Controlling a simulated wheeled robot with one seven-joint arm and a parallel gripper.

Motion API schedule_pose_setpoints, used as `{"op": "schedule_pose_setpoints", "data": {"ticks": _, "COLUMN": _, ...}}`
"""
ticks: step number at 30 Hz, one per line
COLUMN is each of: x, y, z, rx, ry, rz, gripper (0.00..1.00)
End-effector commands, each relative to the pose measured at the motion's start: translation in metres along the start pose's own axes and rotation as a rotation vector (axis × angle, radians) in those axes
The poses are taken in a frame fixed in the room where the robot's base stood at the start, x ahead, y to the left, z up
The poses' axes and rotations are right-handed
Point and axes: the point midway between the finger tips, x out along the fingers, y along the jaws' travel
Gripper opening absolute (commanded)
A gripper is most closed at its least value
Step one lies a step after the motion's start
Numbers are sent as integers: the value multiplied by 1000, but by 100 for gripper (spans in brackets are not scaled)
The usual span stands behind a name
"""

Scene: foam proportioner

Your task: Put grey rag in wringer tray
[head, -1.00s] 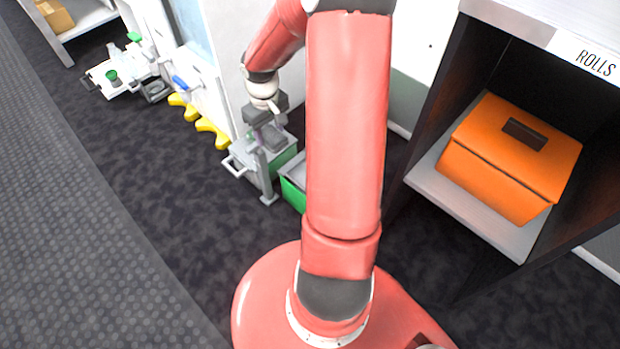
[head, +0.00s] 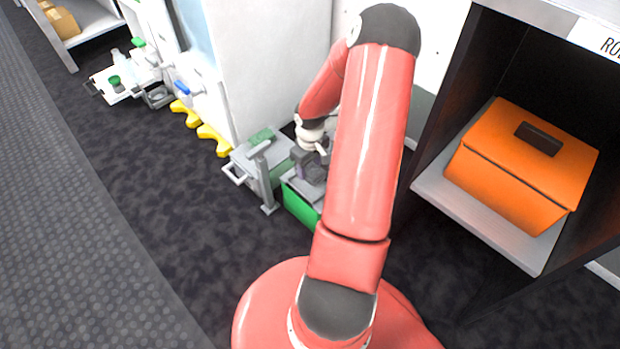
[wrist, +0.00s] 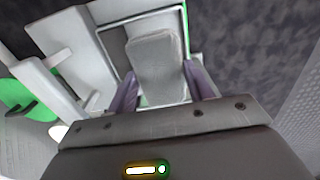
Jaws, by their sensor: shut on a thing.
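My gripper (wrist: 164,92) has purple fingers on both sides of a grey rag (wrist: 157,62) and is shut on it. The rag looks like a flat block with rounded corners in the wrist view. In the head view my gripper (head: 312,178) is over the grey-topped green bin (head: 300,208). The grey wringer stand (head: 247,170) is just left of the bin. My arm hides part of the bin, and I cannot tell whether the rag touches the tray.
A white cabinet (head: 265,65) stands behind the wringer, with yellow feet (head: 213,140) on the floor beside it. A dark shelf at right holds an orange box (head: 523,165). Dark carpet (head: 150,210) at left is clear.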

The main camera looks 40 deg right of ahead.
Motion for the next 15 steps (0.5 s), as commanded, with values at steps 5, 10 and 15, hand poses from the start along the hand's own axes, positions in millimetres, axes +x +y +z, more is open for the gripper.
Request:
{"op": "schedule_pose_setpoints", "data": {"ticks": 5, "x": 12, "y": 0, "z": 0, "rx": 2, "ry": 0, "rz": 0, "gripper": 28}}
{"op": "schedule_pose_setpoints", "data": {"ticks": 10, "x": 37, "y": 0, "z": 0, "rx": 0, "ry": -1, "rz": -2, "gripper": 28}}
{"op": "schedule_pose_setpoints", "data": {"ticks": 15, "x": 51, "y": 0, "z": 0, "rx": 0, "ry": 0, "rz": 1, "gripper": 28}}
